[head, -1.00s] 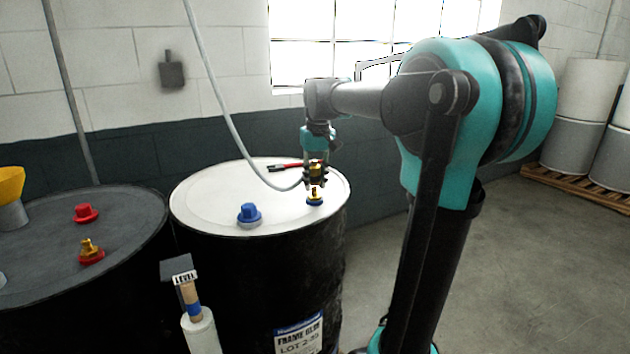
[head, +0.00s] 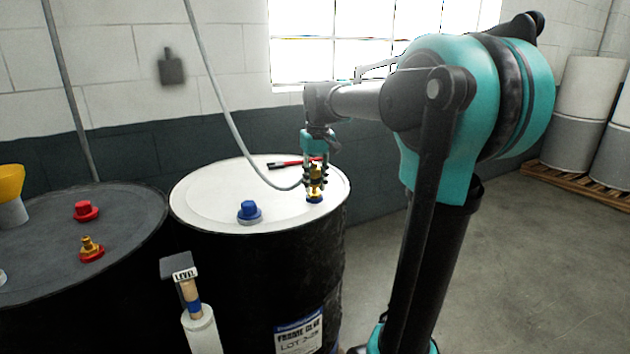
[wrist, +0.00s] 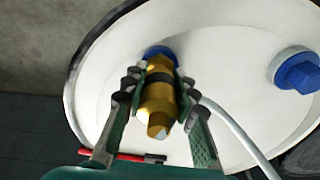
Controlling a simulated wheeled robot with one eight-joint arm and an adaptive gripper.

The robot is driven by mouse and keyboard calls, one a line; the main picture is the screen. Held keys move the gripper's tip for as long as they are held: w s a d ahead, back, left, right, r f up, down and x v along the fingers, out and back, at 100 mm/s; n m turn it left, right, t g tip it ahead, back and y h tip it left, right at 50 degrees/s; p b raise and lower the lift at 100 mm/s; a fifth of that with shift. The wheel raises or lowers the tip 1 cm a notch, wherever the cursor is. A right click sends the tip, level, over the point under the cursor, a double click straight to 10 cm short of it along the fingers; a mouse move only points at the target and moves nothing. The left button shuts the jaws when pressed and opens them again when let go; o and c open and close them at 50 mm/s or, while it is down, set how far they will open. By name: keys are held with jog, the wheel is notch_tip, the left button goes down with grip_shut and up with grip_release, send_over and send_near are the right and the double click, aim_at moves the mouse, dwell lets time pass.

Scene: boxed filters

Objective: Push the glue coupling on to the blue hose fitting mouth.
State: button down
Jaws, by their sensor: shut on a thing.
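The glue coupling is a brass piece (head: 315,176), also large in the wrist view (wrist: 157,98), with a pale hose (head: 240,158) running to it. My gripper (head: 316,184) is shut around it, one finger on each side. The blue hose fitting (head: 314,199) stands on the white drum lid near its right edge; its blue base shows beyond the coupling in the wrist view (wrist: 158,52). The coupling is upright over the fitting and appears to meet its mouth. The contact is hidden by the fingers and coupling, so I cannot tell how far on it sits.
The white lid (head: 215,195) also bears a blue cap (head: 249,212) and a red-handled tool (head: 290,163) behind my gripper. A dark drum (head: 40,240) at left holds a red cap (head: 86,211) and a red-based brass fitting (head: 90,249).

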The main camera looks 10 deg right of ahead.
aim_at(317, 171)
jog(key=shift+f, duration=0.45)
jog(key=c, duration=1.1)
grip_release()
jog(key=r, duration=0.8)
jog(key=s+r, duration=0.1)
jog(key=r, duration=0.3)
jog(key=shift+d, duration=0.2)
